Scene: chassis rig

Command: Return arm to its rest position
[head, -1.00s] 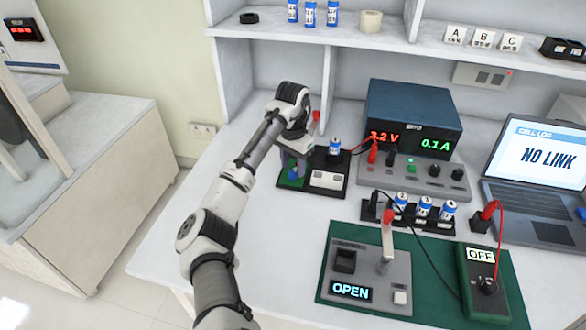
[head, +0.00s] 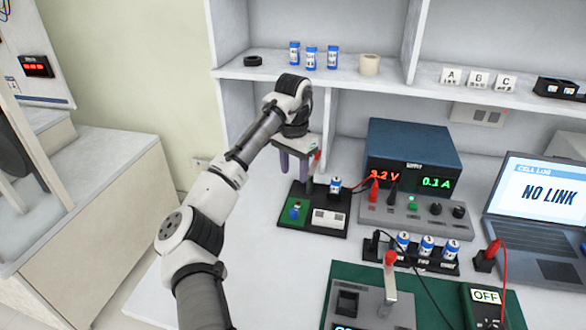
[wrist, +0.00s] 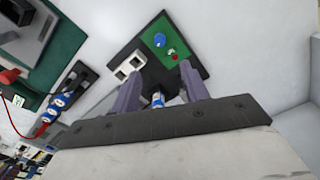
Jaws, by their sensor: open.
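My gripper (head: 297,165) hangs above the back of the bench, over the black board (head: 325,222) with a green patch. Its two purple-grey fingers are apart, and nothing shows held between them. In the wrist view the fingers (wrist: 157,95) point toward the same board, with its green patch (wrist: 168,52), blue knob (wrist: 159,40) and a blue-and-white cell (wrist: 157,99) partly hidden between the fingers. In the head view that cell (head: 335,186) stands upright on the board beside a white block (head: 329,218).
A blue power supply (head: 413,145) reads 3.2 V and 0.1 A. Several cells stand in a black holder (head: 442,263). A green mat (head: 345,275) carries a lever box (head: 370,305). The bench's left front is clear.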

